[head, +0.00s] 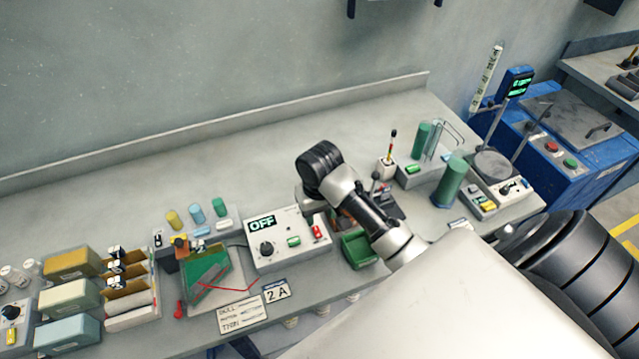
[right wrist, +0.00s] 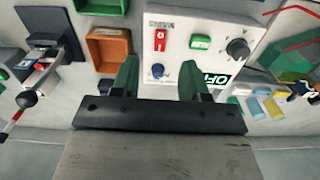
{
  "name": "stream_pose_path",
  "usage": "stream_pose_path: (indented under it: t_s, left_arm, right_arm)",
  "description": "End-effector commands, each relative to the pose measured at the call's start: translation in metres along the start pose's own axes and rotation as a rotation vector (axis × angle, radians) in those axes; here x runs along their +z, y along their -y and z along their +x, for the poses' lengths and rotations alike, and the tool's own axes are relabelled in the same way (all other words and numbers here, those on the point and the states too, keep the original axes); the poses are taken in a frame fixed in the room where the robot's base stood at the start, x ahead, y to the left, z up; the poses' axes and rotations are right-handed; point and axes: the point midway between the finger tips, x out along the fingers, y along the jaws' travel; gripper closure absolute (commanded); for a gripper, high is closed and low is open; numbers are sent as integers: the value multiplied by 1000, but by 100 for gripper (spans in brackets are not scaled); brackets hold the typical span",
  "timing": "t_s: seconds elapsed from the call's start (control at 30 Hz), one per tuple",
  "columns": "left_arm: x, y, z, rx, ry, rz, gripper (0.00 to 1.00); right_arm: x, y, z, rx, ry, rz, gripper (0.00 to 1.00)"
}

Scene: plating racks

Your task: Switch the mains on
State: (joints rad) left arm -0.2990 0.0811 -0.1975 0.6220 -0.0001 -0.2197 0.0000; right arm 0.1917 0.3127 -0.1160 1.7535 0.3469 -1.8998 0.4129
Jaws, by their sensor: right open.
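The pale power unit (head: 285,250) stands on the bench with a dark display reading OFF. It has a black knob (head: 266,249), a green button (head: 294,241) and a red mains switch (head: 317,232) at its right end. In the right wrist view the unit appears turned round, with the red switch (right wrist: 160,40) under small lettering. My right gripper (right wrist: 160,74) is open and empty, its two green fingers apart. The switch shows beyond the gap between them, and I see no contact. In the head view my right arm hides the gripper's fingers. My left gripper is not in view.
A green tray (head: 358,250) and an orange tray (right wrist: 108,49) lie beside the unit. A green rack (head: 208,278) with red leads stands left of it. Green cylinders (head: 452,180) stand to the right. The bench behind the unit is clear.

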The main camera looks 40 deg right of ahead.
Motion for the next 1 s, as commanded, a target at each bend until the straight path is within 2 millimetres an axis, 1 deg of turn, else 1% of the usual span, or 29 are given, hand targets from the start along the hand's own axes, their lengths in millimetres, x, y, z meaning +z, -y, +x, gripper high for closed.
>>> stream_pose_path:
  t_s: [0.03,0.2,0.3,0.43,0.6,0.87,1.0]
  left_arm:
    - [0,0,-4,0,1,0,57]
    - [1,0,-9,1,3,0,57]
    - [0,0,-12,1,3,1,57]
    - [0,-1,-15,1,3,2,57]
    - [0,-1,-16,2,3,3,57]
    - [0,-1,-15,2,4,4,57]
    - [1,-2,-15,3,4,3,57]
  right_arm:
    - [2,0,9,1,6,0,55]
    - [1,0,42,0,5,0,55]
    - [2,0,60,1,4,-1,55]
    - [1,0,76,0,2,-2,55]
    - [1,0,87,0,0,-2,55]
    - [1,0,88,0,-1,-2,55]
    - [1,0,88,-1,-1,-2,77]
